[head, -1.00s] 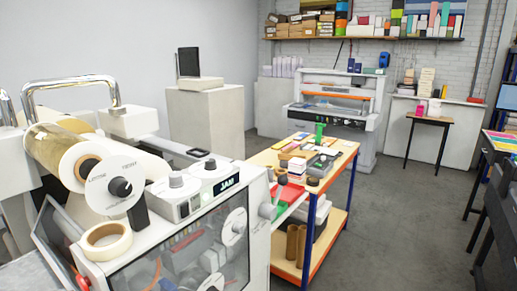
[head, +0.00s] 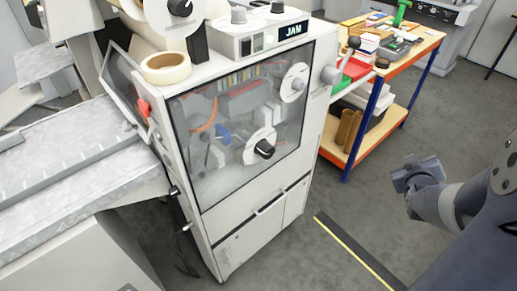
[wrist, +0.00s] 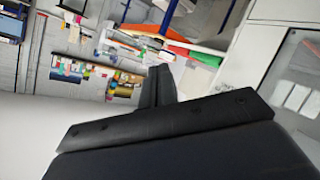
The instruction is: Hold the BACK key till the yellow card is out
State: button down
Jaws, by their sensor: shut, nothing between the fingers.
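The white machine (head: 245,225) stands at the centre of the head view, its display (head: 293,31) reading JAM. Small square keys (head: 252,45) sit beside the display, but their labels are too small to read, so I cannot tell which is BACK. Behind the clear front window (head: 240,125) are rollers, knobs and coloured parts. I cannot make out a yellow card there. My gripper (wrist: 158,80) has its dark fingers together and empty in the wrist view. In the head view, my gripper (head: 412,180) is at the right, over the floor, well apart from the machine.
A wooden-topped table (head: 352,150) with blue legs stands behind the machine, loaded with stacks and tools. A roll of tape (head: 166,67) lies on the machine's top. A grey metal table (head: 90,140) adjoins at left. A black and yellow floor strip (head: 358,255) crosses clear floor.

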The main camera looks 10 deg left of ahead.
jog(key=w+d+f+t, duration=0.1)
jog(key=w+n+t+b, duration=0.1)
jog(key=w, duration=0.1)
jog(key=w+d+f+n+t, duration=0.1)
jog(key=shift+w+d+f+t+b, duration=0.15)
jog(key=shift+d+f+t+b, duration=0.15)
jog(key=shift+f+b, duration=0.05)
